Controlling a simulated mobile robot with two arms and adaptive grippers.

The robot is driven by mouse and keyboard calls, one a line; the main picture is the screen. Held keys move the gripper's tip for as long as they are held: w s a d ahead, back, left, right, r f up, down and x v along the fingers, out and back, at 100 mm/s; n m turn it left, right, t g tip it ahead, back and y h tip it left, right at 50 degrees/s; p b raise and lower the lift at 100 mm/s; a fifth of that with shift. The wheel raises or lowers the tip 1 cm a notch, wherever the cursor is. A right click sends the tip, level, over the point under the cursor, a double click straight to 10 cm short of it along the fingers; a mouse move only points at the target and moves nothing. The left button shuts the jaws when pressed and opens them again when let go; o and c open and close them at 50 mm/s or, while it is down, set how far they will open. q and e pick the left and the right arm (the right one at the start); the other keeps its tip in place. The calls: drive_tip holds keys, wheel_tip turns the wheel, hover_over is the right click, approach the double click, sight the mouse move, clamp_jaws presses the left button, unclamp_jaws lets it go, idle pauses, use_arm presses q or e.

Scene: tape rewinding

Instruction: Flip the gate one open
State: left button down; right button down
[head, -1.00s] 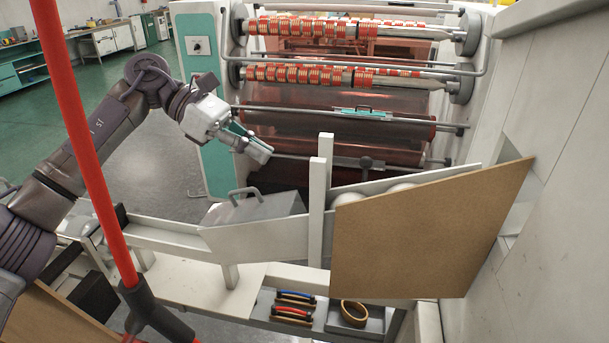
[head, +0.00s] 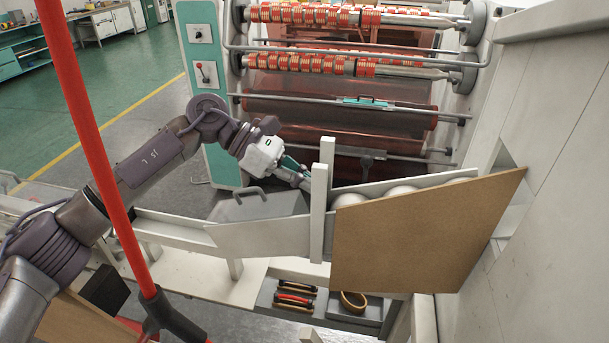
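Two white upright posts stand across the white sloping chute (head: 265,238), a near one (head: 318,225) and a far one (head: 327,158). I cannot tell for sure which part is gate one; these posts look like a gate. Pale round rolls (head: 403,190) sit in the chute to their right, behind a brown board (head: 420,240). My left gripper (head: 303,181) is just left of the posts, above the chute, its tips close to or partly behind the near post. Contact and finger opening cannot be made out. My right gripper is not in view.
A grey lidded box (head: 260,206) with a handle lies just under my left gripper. A red pole (head: 90,150) crosses the left side. The machine with red-striped rollers (head: 340,64) stands behind. A tray (head: 375,318) holds a tape ring (head: 353,302).

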use_arm(q)
drive_tip(key=shift+r, duration=0.1)
wheel_tip(320, 180, up, 10)
drive_tip(key=shift+r+b, duration=0.2)
drive_tip(key=shift+b, duration=0.2)
drive_tip(key=shift+r, duration=0.1)
